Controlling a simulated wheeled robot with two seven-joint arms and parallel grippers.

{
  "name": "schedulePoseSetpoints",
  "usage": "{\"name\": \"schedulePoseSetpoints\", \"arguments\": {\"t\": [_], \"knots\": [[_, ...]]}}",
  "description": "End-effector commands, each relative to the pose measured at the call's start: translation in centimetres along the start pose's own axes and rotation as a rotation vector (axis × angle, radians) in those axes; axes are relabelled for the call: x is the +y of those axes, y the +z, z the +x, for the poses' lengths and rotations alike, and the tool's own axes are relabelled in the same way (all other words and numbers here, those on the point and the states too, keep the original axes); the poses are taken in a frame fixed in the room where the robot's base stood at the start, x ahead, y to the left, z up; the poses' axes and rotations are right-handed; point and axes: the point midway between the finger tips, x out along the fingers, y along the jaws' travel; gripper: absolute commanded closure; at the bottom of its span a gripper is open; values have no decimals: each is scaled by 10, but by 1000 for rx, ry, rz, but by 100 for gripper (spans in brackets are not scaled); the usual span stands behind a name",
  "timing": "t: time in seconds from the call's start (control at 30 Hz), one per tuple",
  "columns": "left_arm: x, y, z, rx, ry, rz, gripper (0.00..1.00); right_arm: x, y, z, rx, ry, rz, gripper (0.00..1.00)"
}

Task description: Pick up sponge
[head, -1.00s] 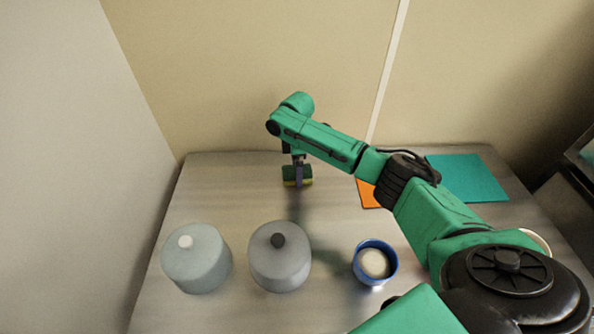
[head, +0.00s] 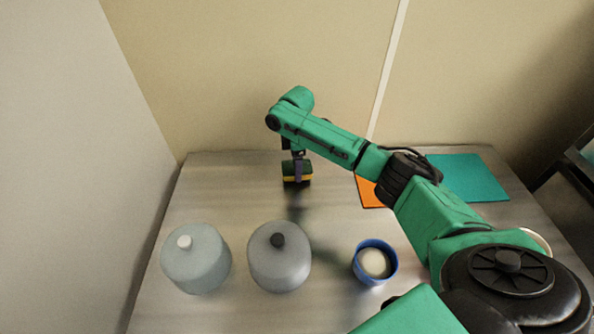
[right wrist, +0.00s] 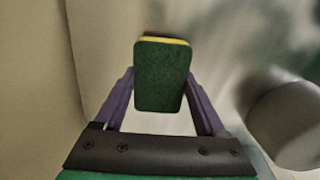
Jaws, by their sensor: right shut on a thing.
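The sponge (head: 305,170) is yellow with a dark green scouring side. My right gripper (head: 298,171) is shut on it near the back of the steel counter, and the sponge looks held a little above the surface. In the right wrist view the sponge (right wrist: 162,76) shows its green face, with a thin yellow edge at the top, between the two purple fingers of the gripper (right wrist: 162,88). My left gripper is not in view.
Two lidded grey canisters (head: 196,260) (head: 280,258) stand at the front left. A blue bowl (head: 360,262) with pale contents is right of them. An orange mat (head: 368,194) and a teal mat (head: 470,178) lie at the back right. Walls bound the back and left.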

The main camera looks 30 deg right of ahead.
Motion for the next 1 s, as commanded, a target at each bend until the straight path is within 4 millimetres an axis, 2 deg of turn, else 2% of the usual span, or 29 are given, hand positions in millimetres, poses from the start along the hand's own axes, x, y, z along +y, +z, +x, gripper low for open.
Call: {"name": "schedulePoseSetpoints", "arguments": {"t": [0.17, 0.47, 0.5, 0.6, 0.77, 1.0], "knots": [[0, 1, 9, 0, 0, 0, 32, 1, 0, -40, 3, 6, 1, 78], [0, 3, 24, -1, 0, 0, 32, 1, -1, -124, 3, 5, 0, 78], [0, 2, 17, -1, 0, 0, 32, 1, 0, -139, 1, 6, 1, 78], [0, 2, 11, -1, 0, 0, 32, 1, 1, -160, -1, 5, 2, 78], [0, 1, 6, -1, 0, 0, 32, 0, 0, -178, -1, 2, 1, 78], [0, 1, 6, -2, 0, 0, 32, 0, 0, -181, 0, 0, 1, 78]]}}
